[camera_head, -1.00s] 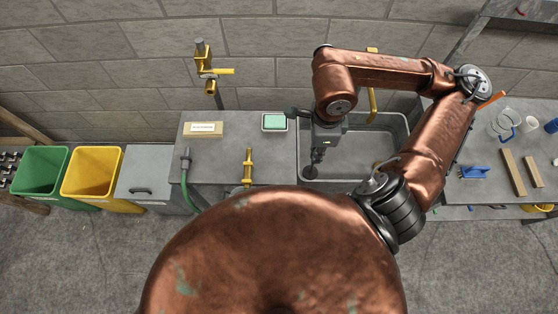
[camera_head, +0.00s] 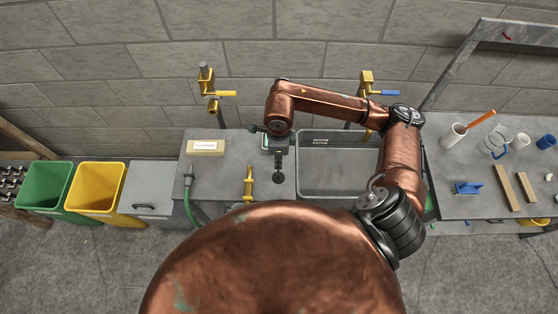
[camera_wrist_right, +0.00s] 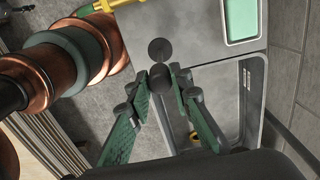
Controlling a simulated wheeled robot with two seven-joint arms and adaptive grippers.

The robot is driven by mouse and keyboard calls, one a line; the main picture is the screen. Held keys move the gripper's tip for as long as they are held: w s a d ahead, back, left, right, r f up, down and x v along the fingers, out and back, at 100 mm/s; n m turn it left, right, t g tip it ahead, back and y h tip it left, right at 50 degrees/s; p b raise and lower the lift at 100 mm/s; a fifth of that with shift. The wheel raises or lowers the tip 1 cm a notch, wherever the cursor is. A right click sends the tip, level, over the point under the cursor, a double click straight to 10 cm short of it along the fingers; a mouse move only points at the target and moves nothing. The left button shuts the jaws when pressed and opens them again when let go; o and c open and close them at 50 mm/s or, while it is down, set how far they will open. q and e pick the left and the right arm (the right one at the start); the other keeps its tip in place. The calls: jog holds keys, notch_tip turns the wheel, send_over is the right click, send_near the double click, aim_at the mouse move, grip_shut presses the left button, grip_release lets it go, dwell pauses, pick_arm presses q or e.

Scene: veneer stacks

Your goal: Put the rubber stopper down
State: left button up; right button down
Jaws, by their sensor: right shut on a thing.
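The rubber stopper (camera_wrist_right: 160,50) is dark and round; in the right wrist view it shows just beyond my fingertips. My right gripper (camera_wrist_right: 172,75) is shut on it, with its green-sided fingers either side. In the head view the right gripper (camera_head: 279,168) points down over the grey counter, left of the sink, with the dark stopper (camera_head: 279,178) at its tip. I cannot tell whether the stopper touches the counter. My left gripper is not in view.
The empty sink basin (camera_head: 340,185) lies just right of the gripper. A green-topped tray (camera_wrist_right: 242,20) sits on the counter, partly hidden by my arm in the head view. A brass tap (camera_head: 248,180) stands left. The counter (camera_head: 222,175) between is clear.

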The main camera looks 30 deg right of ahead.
notch_tip(320, 180, down, 2)
jog(key=shift+s+p, duration=0.1)
jog(key=shift+p, duration=0.25)
jog(key=shift+d+f, duration=0.1)
jog(key=shift+f, duration=0.05)
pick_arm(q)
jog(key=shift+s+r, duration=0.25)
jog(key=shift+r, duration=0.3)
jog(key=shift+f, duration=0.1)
pick_arm(e)
jog(key=shift+f, duration=0.1)
jog(key=shift+f+b, duration=0.1)
jog(key=shift+b, duration=0.25)
jog(key=c, duration=1.7)
grip_release()
jog(key=shift+c, duration=0.2)
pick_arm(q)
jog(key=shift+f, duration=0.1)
